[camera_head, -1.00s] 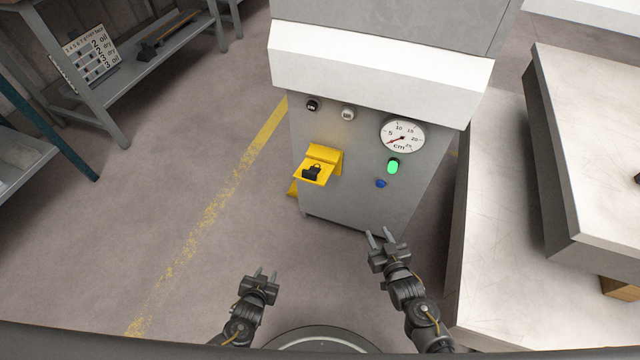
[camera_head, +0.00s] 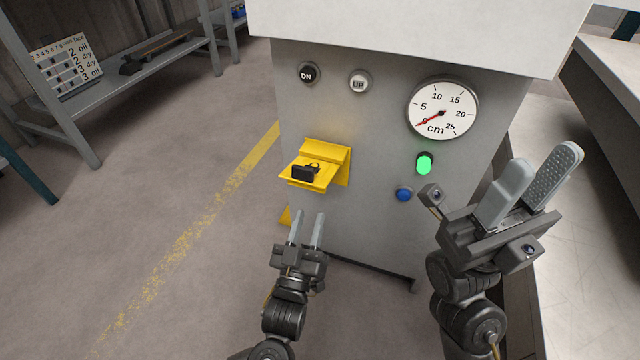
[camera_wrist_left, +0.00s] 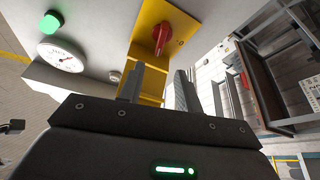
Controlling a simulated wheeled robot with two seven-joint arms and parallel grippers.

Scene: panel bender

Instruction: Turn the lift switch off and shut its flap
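The yellow switch box (camera_head: 330,152) is on the front of the grey machine. Its yellow flap (camera_head: 318,183) sticks out toward me, open, with a black padlock (camera_head: 304,172) on it. The head view does not show the switch; the left wrist view shows a red rotary knob (camera_wrist_left: 161,36) on the yellow box. I cannot tell its setting for certain. My left gripper (camera_head: 307,216) is open and empty, below and in front of the flap, apart from it. My right gripper (camera_head: 541,165) is open and empty, right of the blue button.
The machine panel carries a DN button (camera_head: 308,73), an UP button (camera_head: 359,82), a dial gauge (camera_head: 443,108) near 0, a lit green lamp (camera_head: 424,163) and a blue button (camera_head: 404,194). A pale table (camera_head: 575,250) stands at the right. Floor at left is clear.

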